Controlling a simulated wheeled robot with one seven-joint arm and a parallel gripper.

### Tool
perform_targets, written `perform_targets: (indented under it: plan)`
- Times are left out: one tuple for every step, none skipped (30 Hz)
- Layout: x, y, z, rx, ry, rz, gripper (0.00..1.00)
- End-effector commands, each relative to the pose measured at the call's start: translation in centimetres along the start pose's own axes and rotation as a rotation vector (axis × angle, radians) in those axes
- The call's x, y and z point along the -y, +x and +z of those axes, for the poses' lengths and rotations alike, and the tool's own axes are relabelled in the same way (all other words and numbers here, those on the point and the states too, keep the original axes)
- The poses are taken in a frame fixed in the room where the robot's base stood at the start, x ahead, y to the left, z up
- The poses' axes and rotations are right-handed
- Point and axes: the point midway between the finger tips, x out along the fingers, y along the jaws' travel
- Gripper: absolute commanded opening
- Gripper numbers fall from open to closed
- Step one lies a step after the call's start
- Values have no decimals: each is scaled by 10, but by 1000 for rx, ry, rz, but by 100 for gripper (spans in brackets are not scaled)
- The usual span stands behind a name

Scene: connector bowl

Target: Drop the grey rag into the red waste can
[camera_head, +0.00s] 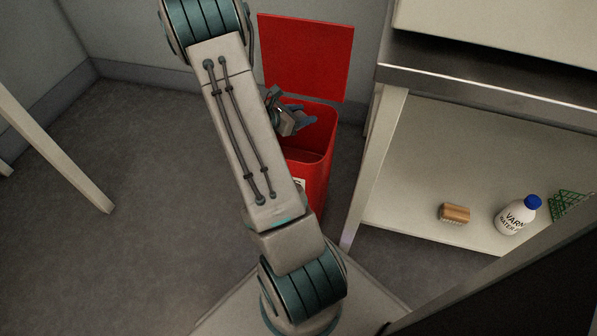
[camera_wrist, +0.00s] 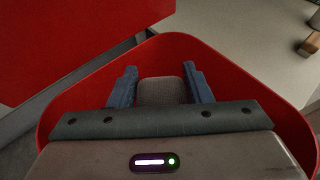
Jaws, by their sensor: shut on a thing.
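The red waste can (camera_head: 322,165) stands on the floor behind my arm, with its red lid (camera_head: 305,55) raised at the back. My gripper (camera_head: 303,121) is over the can's open mouth, partly hidden by my arm in the head view. In the wrist view, my gripper (camera_wrist: 160,84) is shut on the grey rag (camera_wrist: 160,92), a small grey shape between the two blue-grey fingers. The can's red rim (camera_wrist: 240,62) surrounds the fingers there, and the lid (camera_wrist: 60,40) shows at upper left. The rag cannot be made out in the head view.
Right of the can is a shelf unit (camera_head: 400,215) holding a wooden brush (camera_head: 455,213), a white bottle with a blue cap (camera_head: 517,215) and a green mesh item (camera_head: 568,203). A pale table leg (camera_head: 60,155) stands at left. The floor between is clear.

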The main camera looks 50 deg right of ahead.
Motion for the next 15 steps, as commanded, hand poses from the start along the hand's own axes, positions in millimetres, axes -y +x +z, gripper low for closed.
perform_targets:
  plan:
    - [0,0,0,0,0,0,23]
    - [0,0,1,0,0,0,23]
    - [0,0,1,0,0,0,23]
    - [0,0,1,0,0,0,23]
    - [0,0,1,0,0,1,23]
    - [0,0,1,0,0,1,56]
    - [0,0,1,0,0,1,64]
    - [0,0,1,0,0,1,70]
    - [0,0,1,0,0,1,70]
    - [0,0,1,0,0,1,70]
    - [0,0,1,0,-1,1,70]
    - [0,0,1,0,-1,1,70]
    - [0,0,1,0,-1,1,70]
    - [0,0,1,0,-1,1,70]
    - [0,-1,1,0,-1,1,70]
